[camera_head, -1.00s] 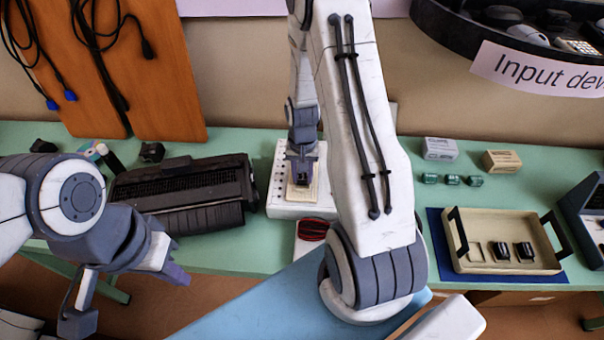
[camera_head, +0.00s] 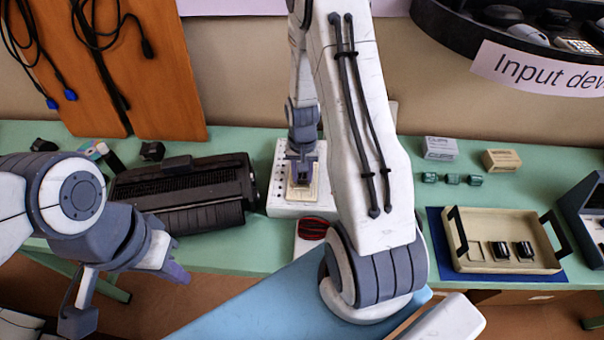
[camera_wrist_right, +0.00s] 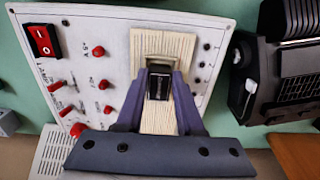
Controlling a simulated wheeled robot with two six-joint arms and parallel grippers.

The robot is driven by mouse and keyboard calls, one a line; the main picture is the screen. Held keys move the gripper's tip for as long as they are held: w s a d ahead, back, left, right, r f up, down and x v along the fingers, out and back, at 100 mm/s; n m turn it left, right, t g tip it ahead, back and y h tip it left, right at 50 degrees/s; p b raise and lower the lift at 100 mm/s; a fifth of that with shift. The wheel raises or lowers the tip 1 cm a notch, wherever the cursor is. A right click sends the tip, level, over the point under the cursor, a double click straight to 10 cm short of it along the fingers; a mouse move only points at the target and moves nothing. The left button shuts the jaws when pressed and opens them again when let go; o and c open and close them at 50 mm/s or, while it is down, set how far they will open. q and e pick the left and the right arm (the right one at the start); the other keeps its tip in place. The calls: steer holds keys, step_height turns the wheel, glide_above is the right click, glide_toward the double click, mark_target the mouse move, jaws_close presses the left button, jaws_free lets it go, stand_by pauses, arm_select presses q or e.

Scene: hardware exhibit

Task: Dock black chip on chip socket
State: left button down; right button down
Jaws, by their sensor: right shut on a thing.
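My right gripper (camera_head: 301,172) is over the cream ribbed pad (camera_head: 300,196) on the white panel box in the head view. In the right wrist view my right gripper (camera_wrist_right: 158,90) is shut on a black chip (camera_wrist_right: 159,84), held between its two fingers over the ribbed pad (camera_wrist_right: 192,50). A pale metallic piece at the chip's upper end may be the chip socket (camera_wrist_right: 160,64). The fingers hide much of the contact, so I cannot tell whether the chip is seated. My left gripper (camera_head: 126,294) is open and empty in front of the bench at left.
The white panel box (camera_wrist_right: 118,30) carries a red switch (camera_wrist_right: 44,40) and several red knobs. A black printer-like machine (camera_head: 185,195) stands left of it. A cream tray (camera_head: 500,225) at right holds two black pieces. A red coil (camera_head: 313,228) lies in front of the box.

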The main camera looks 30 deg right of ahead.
mark_target(302, 177)
steer(key=shift+f+b, duration=0.5)
steer(key=shift+f, duration=0.15)
stand_by(0.3)
steer(key=c, duration=0.8)
jaws_free()
steer(key=shift+r, duration=0.1)
step_height(302, 177, up, 11)
steer(key=p, duration=0.9)
